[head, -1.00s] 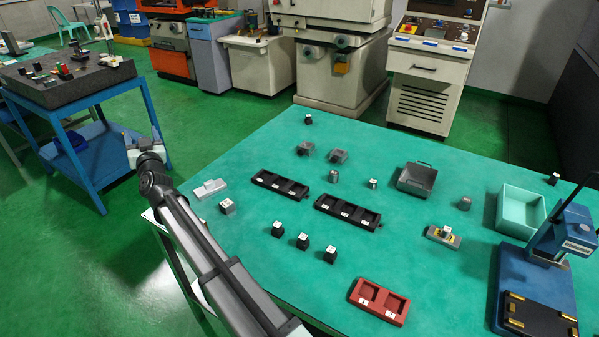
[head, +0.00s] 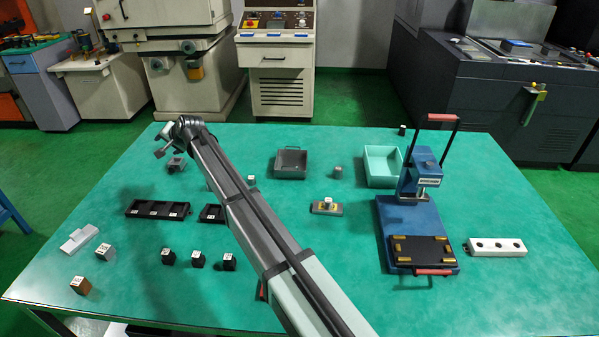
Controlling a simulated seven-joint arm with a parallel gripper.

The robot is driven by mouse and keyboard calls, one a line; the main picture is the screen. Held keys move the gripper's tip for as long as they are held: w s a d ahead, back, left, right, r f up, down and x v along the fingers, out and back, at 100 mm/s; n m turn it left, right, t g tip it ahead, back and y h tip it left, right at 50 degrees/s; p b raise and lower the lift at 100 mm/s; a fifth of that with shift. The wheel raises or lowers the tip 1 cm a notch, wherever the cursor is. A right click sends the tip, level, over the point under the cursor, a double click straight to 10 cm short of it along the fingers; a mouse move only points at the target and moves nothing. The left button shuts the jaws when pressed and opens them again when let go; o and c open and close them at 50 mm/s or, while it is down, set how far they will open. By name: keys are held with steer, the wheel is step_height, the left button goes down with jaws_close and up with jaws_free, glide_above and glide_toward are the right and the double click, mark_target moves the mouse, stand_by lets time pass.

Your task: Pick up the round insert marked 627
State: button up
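The number 627 cannot be read on any piece at this size. A grey, rounded insert (head: 338,171) stands upright on the green table, right of the dark metal bin; its marking is not legible. A smaller piece with a white top (head: 251,179) stands just right of my arm. My gripper (head: 162,145) is over the far left part of the table, near a grey block (head: 176,165). Nothing is seen held, but its fingers are too small to tell open from shut. My arm crosses the middle of the table and hides part of it.
Several dark blocks (head: 198,259) stand at front left, near a brown block (head: 80,285). Black trays (head: 158,209), a dark bin (head: 290,163), a mint bin (head: 381,166), a blue press (head: 420,225) and a white holed block (head: 497,246) occupy the table (head: 330,265). Front right is clear.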

steer(key=w+d+f+m+g+h, duration=0.1)
steer(key=w+d+m+h, duration=0.2)
steer(key=d, duration=0.5)
steer(key=w+d+f+m, duration=0.1)
steer(key=w+d+m, duration=0.1)
steer(key=w+d, duration=0.45)
steer(key=m+g+h, duration=0.5)
steer(key=m+h, duration=0.1)
steer(key=m, duration=0.8)
glide_above(338, 168)
steer(key=f, duration=0.9)
steer(key=shift+d, duration=0.2)
steer(key=shift+s+a+f, duration=0.15)
steer(key=shift+f, duration=2.45)
steer(key=shift+c, duration=0.3)
jaws_close()
